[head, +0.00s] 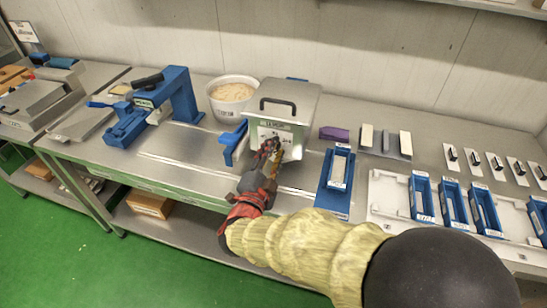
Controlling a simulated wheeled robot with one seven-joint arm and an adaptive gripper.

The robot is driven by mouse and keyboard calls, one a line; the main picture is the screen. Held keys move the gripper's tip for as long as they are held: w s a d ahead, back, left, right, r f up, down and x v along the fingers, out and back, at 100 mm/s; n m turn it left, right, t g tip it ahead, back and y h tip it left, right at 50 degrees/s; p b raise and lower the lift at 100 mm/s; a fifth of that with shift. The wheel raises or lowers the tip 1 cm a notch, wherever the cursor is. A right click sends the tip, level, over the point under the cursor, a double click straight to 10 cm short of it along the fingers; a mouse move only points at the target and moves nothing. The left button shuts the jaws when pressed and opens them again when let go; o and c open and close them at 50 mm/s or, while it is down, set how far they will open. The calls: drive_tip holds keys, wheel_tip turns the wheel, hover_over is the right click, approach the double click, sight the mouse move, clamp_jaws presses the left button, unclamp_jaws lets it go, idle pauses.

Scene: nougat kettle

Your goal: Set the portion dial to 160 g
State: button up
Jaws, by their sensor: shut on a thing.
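The metal box machine (296,98) with a dark top handle stands on the steel bench. Its light front panel (290,137) carries a label and small markings too small to read. My gripper (270,150) reaches up to this panel and is shut on the portion dial at its front. The fingers hide the dial, so its pointer and setting cannot be read.
A blue lever (234,142) sticks out left of the machine. A white tub of pale contents (232,95) and a blue press (160,105) stand further left. To the right are a blue tray holding a pale block (338,168), a purple block (334,133) and several blue moulds.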

drive_tip(key=shift+m+b, duration=0.4)
drive_tip(key=shift+m, duration=0.1)
drive_tip(key=o, duration=0.9)
drive_tip(key=shift+o, duration=0.9)
drive_tip(key=v, duration=1.2)
